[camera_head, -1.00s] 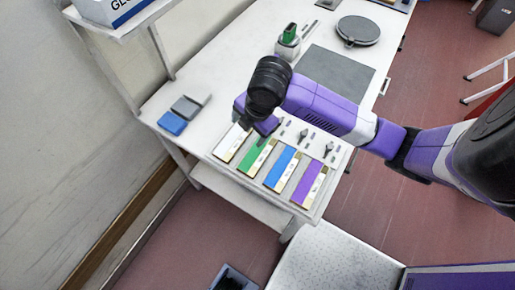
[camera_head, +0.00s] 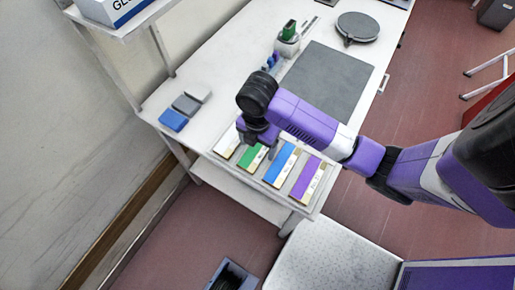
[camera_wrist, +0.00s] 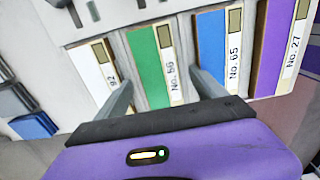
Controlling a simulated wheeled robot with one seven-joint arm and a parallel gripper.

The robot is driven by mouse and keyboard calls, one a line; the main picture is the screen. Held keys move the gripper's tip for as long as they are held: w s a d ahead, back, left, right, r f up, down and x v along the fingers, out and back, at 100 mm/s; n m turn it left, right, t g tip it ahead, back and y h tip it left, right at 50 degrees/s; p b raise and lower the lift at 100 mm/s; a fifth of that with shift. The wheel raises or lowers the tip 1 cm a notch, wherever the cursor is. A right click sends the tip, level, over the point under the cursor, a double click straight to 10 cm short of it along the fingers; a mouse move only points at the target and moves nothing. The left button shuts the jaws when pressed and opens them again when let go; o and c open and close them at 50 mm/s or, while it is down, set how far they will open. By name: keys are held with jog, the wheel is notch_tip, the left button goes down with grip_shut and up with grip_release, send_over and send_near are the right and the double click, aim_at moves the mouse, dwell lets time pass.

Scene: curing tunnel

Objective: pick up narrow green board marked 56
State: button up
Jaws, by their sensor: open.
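The narrow green board (camera_wrist: 146,68) carries a pale label reading "No. 56" in the wrist view. It lies in a row on a light tray, between a white board (camera_wrist: 85,73) and a blue board (camera_wrist: 211,47). It also shows in the head view (camera_head: 253,157), partly behind my arm. My gripper (camera_wrist: 163,97) is open. In the wrist view one finger stands over the gap beside the white board and the other near the gap beside the blue board, with the green board between them. I cannot tell how far the fingertips are above it.
A purple board (camera_head: 305,179) marked 27 lies at the row's right end. Grey and blue blocks (camera_head: 186,105) sit on the table to the left. A grey mat (camera_head: 327,85), a round grey disc (camera_head: 358,28) and a small holder (camera_head: 287,44) stand farther back.

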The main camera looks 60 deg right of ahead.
jog(key=shift+f, duration=0.45)
jog(key=c, duration=1.5)
jog(key=shift+r, duration=0.15)
